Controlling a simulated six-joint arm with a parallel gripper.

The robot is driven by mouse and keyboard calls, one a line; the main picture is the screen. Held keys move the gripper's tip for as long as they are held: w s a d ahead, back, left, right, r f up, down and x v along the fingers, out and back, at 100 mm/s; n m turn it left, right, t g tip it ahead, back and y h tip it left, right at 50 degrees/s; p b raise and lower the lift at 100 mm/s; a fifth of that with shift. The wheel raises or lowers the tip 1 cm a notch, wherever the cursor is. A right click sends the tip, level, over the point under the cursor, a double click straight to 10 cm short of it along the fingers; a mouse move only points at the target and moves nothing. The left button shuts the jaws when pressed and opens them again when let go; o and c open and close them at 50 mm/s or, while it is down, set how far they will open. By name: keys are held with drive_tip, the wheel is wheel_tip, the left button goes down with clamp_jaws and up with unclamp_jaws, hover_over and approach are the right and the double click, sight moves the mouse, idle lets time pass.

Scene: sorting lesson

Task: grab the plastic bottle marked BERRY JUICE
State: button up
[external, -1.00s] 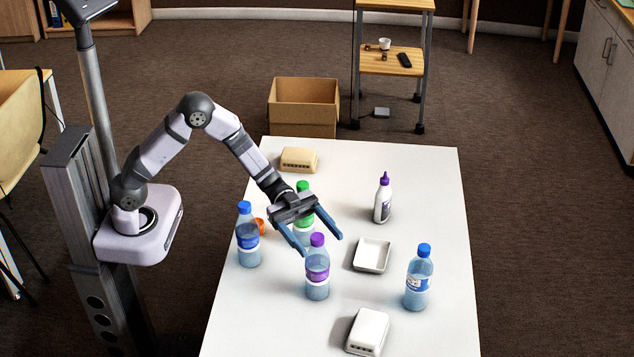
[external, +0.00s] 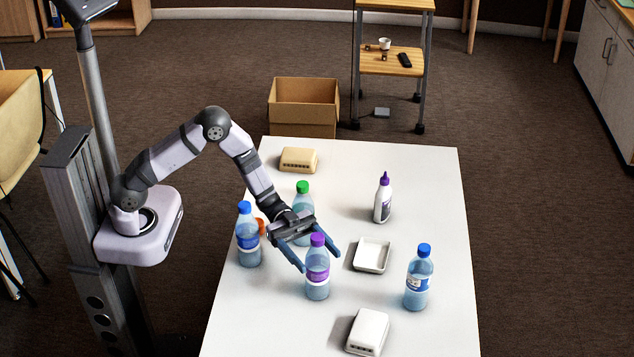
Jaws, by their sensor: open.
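Several plastic bottles stand upright on the white table, and their label text is too small to read. The purple-capped bottle with a purple label (external: 317,275) is at the front middle. My gripper (external: 320,262) is open, with its blue fingers pointing down toward the front, one on each side of that bottle in the picture. Whether they touch it I cannot tell. A blue-capped bottle (external: 248,240) stands at the left and another blue-capped bottle (external: 419,280) at the right. A green-capped bottle (external: 303,205) stands behind my gripper, partly hidden by it.
A white squeeze bottle with a purple tip (external: 383,200) stands at the back right. A white tray (external: 357,264), a white box (external: 367,333) and a tan box (external: 299,160) lie on the table (external: 430,180). An orange item (external: 261,226) is partly hidden behind the left bottle.

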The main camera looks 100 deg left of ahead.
sight(323, 267)
drive_tip(key=shift+f, duration=0.4)
drive_tip(key=shift+p+x, duration=0.45)
drive_tip(key=shift+x, duration=2.1)
drive_tip(key=c, duration=1.1)
